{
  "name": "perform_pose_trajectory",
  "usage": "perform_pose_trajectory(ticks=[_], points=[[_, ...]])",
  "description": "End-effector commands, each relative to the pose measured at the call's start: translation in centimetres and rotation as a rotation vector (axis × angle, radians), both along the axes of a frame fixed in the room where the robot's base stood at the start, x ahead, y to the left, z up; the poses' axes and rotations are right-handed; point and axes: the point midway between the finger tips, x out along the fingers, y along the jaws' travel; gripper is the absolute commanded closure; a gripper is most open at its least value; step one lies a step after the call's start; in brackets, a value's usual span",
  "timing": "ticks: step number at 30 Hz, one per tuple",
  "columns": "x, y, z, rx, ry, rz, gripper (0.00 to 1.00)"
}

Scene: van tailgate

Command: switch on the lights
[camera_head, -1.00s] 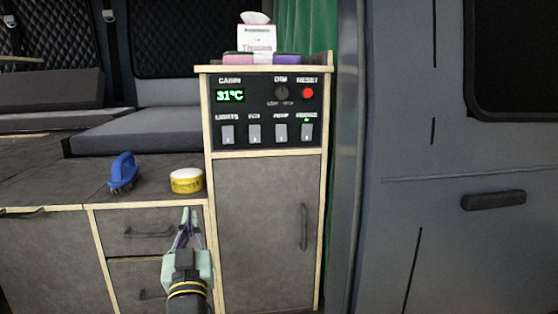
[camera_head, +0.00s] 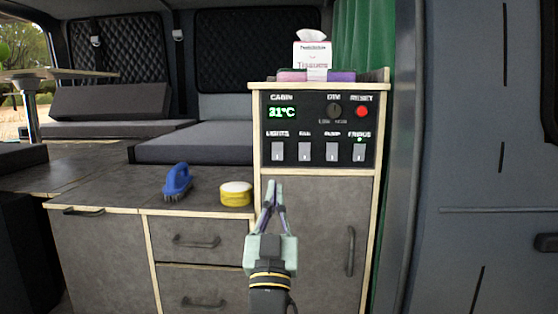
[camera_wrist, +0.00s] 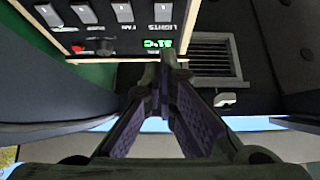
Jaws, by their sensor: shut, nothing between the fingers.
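The control panel (camera_head: 320,115) is on the front of the tall cabinet, with a row of rocker switches. The lights switch (camera_head: 277,151) is the leftmost, under the label LIGHTS. In the wrist view the picture is turned over, and the lights switch (camera_wrist: 163,12) is at the top, right of the other switches. No lit indicator shows above it. My gripper (camera_head: 271,184) is shut and empty, its fingertips just below the lights switch in the head view. In the wrist view my gripper (camera_wrist: 161,75) points toward the panel; the remaining gap is hard to judge.
The fan (camera_head: 304,151), pump (camera_head: 332,151) and fridge (camera_head: 359,151) switches sit close to the right. Above are a dim knob (camera_head: 334,111) and a red reset button (camera_head: 362,112).

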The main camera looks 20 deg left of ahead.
Motion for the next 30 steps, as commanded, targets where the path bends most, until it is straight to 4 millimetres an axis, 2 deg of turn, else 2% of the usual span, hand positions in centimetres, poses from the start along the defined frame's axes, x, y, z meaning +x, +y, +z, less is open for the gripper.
perform_pose_trajectory(ticks=[1,10,12,18,30], points=[[0.8,0.2,1.2,0.001,-0.001,-0.001,1.0],[5.7,1.6,5.1,0.001,0.0,-0.001,1.0],[6.9,2.0,4.6,-0.002,0.005,-0.001,1.0],[8.9,2.5,4.2,0.0,0.001,0.0,1.0],[9.3,2.7,4.0,0.0,0.0,0.0,1.0]])
